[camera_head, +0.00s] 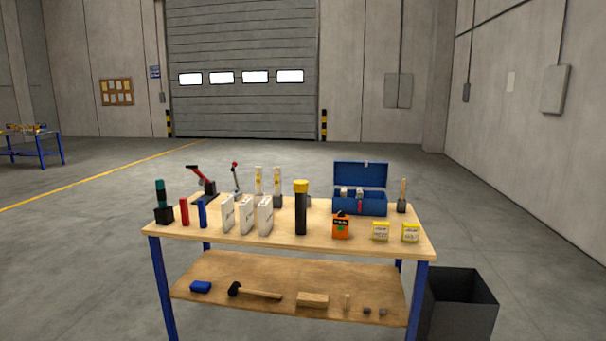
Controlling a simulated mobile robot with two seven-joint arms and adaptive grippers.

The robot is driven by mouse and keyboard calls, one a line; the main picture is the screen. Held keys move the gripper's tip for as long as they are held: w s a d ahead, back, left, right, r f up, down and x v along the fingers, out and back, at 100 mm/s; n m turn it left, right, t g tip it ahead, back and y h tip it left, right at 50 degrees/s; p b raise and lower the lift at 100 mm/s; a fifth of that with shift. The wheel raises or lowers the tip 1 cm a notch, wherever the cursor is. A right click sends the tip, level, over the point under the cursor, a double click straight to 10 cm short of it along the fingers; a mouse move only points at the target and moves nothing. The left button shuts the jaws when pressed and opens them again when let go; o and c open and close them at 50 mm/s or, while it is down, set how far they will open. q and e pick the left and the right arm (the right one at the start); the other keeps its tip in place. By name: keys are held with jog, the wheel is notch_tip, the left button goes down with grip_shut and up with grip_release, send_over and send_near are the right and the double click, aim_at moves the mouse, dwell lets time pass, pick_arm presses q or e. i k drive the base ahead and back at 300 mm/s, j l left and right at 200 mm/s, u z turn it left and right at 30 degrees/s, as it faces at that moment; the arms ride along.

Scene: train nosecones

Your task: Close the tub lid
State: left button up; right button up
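A blue tub (372,208) stands at the back right of the wooden workbench top. Its blue lid (361,174) is open and stands upright along the tub's back edge. Small light-coloured items and a red one show inside the tub. Neither of my grippers is in the head view.
A hammer (255,292) lies on the lower shelf. A dark bin (462,305) stands at the right.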

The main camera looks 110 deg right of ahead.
aim_at(347, 172)
jog(key=z, duration=3.1)
jog(key=i+l+z, duration=0.15)
jog(key=l+z, duration=0.35)
jog(key=l, duration=0.15)
jog(key=i+l+z, duration=0.3)
jog(key=l+z, duration=0.15)
jog(key=l, duration=0.15)
jog(key=i+l+z, duration=0.35)
jog(key=l+z, duration=0.15)
jog(key=i+l+z, duration=0.3)
jog(key=z, duration=0.2)
jog(key=i+l+z, duration=0.1)
jog(key=i+z, duration=0.4)
jog(key=i+l+z, duration=0.1)
jog(key=i+z, duration=0.25)
jog(key=i, duration=0.35)
jog(key=i+z, duration=0.3)
jog(key=i, duration=0.35)
jog(key=i+u, duration=0.35)
jog(key=i, duration=0.3)
jog(key=i+l+u, duration=0.2)
jog(key=i+u, duration=0.15)
jog(key=i, duration=0.25)
jog(key=i+j+u, duration=0.15)
jog(key=i+u, duration=0.55)
jog(key=i+l+u, duration=0.1)
jog(key=i+u, duration=0.25)
jog(key=i, duration=0.1)
